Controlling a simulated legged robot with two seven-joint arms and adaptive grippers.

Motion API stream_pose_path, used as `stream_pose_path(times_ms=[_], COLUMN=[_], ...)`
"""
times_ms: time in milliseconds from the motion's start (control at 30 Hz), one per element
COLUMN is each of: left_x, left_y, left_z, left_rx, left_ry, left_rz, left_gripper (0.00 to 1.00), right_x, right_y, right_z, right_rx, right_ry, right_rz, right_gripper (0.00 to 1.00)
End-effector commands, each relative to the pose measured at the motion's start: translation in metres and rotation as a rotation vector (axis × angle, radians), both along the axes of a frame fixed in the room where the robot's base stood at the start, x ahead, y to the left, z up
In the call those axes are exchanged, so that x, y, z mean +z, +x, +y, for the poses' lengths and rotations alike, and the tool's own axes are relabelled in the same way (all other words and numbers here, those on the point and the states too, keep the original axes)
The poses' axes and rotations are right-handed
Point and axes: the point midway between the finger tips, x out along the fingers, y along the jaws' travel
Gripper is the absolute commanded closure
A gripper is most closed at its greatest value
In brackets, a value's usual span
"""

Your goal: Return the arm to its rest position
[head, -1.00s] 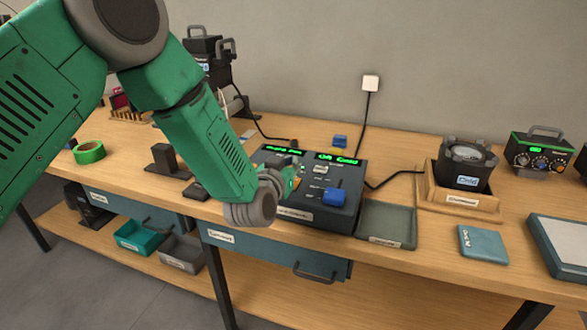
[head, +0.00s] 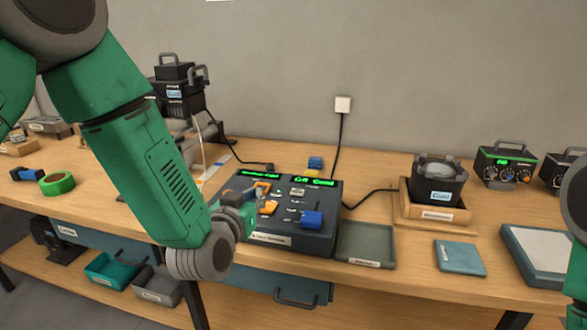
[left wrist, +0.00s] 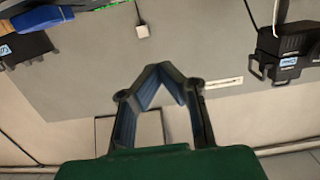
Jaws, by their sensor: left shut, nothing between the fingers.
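My left arm comes in from the left in the head view. Its gripper (head: 247,204) is by the left front part of the dark fader console (head: 290,240), partly hidden by my own wrist. In the left wrist view the fingers of the left gripper (left wrist: 161,70) meet at the tips with nothing between them. The console has lit green displays, a blue cap (head: 311,219) at the right and an orange cap (head: 268,207) near the gripper. Whether the gripper touches the console cannot be told. Part of my right arm shows at the right edge; its gripper is out of view.
A lamp marked Cold (head: 437,183) sits in a wooden tray (head: 436,216). A grey-green tray (head: 364,244) and a blue book (head: 461,258) lie right of the console. Green tape (head: 57,184) lies at left. A black lamp (head: 179,98) stands at back left. Cables run behind.

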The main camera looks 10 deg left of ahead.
Motion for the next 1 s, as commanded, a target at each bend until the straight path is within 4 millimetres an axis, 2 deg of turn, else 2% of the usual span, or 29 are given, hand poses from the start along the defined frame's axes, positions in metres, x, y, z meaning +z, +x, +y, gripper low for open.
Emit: stream_pose_path(times_ms=[67, 133, 267, 300, 367, 400, 467, 500, 567, 600, 700, 800, 900, 1000], left_x=[-0.01, -0.03, -0.099, -0.124, -0.161, -0.183, -0.214, -0.233, -0.257, -0.271, -0.295, -0.307, -0.311, -0.313], left_y=[-0.004, -0.012, -0.049, -0.066, -0.095, -0.117, -0.151, -0.175, -0.213, -0.238, -0.297, -0.341, -0.369, -0.382], left_z=[0.001, 0.002, 0.007, 0.01, 0.016, 0.02, 0.026, 0.031, 0.039, 0.044, 0.056, 0.066, 0.072, 0.075], left_rx=[-0.003, -0.012, -0.036, -0.043, -0.051, -0.054, -0.058, -0.058, -0.054, -0.051, -0.039, -0.026, -0.015, -0.009], left_ry=[0.002, 0.006, 0.016, 0.019, 0.024, 0.026, 0.031, 0.034, 0.04, 0.043, 0.053, 0.061, 0.067, 0.07], left_rz=[0.025, 0.081, 0.277, 0.354, 0.475, 0.557, 0.678, 0.76, 0.883, 0.961, 1.137, 1.269, 1.349, 1.386], left_gripper=[1.0, 1.0, 1.0, 1.0, 1.0, 1.0, 1.0, 1.0, 1.0, 1.0, 1.0, 1.0, 1.0, 1.0], right_x=[0.0, -0.001, -0.002, -0.003, -0.004, -0.004, -0.005, -0.006, -0.007, -0.007, -0.008, -0.009, -0.009, -0.009], right_y=[0.0, 0.0, 0.0, 0.0, 0.0, 0.0, 0.0, 0.0, 0.0, 0.0, 0.0, 0.0, 0.0, 0.0], right_z=[0.0, 0.0, 0.0, 0.0, 0.0, 0.0, 0.0, 0.0, 0.0, 0.0, 0.0, 0.0, 0.0, 0.0], right_rx=[0.0, 0.0, 0.0, 0.0, 0.0, 0.0, 0.0, 0.0, 0.0, 0.0, 0.0, 0.0, 0.0, 0.0], right_ry=[0.0, 0.0, 0.0, 0.0, 0.0, 0.0, 0.0, 0.0, 0.0, 0.0, 0.0, 0.0, 0.0, 0.0], right_rz=[0.0, 0.0, 0.0, 0.0, 0.0, 0.0, 0.0, 0.0, 0.0, 0.0, 0.0, 0.0, 0.0, 0.0], right_gripper=[0.6, 0.6, 0.6, 0.6, 0.6, 0.6, 0.6, 0.6, 0.6, 0.6, 0.6, 0.6, 0.6, 0.6])
